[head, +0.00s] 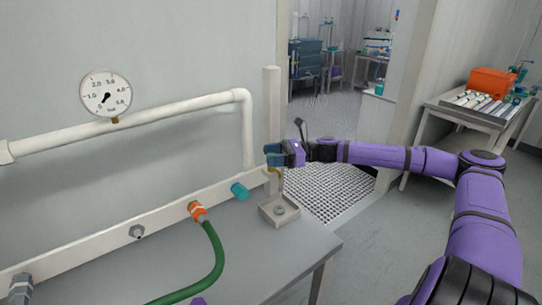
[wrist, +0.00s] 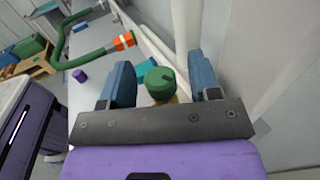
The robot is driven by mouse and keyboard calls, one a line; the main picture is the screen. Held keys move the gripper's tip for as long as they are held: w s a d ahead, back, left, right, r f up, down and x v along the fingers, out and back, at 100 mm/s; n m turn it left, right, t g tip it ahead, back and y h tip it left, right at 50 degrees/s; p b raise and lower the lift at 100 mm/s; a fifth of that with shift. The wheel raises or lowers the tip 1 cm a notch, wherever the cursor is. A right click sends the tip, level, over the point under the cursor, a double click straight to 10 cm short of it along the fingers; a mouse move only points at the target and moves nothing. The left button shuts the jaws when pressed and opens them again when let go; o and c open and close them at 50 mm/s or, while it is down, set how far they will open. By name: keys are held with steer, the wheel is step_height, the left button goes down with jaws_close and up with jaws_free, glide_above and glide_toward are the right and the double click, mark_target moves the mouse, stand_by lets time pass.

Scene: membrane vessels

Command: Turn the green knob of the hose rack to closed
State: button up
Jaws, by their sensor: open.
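The green knob (wrist: 158,82) shows in the wrist view between my two blue fingers, with a brass-coloured part below it. A dark mark shows on its top; I cannot tell whether it reads open or closed. My gripper (head: 273,154) is open, one finger on each side of the knob, with gaps on both sides in the wrist view. In the head view my fingers hide the knob, and a brass stem (head: 277,173) shows beneath them. The hose rack's pale rail (head: 165,217) carries a teal fitting (head: 239,190) and an orange coupling (head: 198,211) with a green hose (head: 217,262).
A white pipe (head: 180,109) with a round gauge (head: 106,93) runs along the wall. A side table (head: 465,112) with an orange box stands at right.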

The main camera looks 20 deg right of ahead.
steer(key=shift+a, duration=0.25)
steer(key=c, duration=0.9)
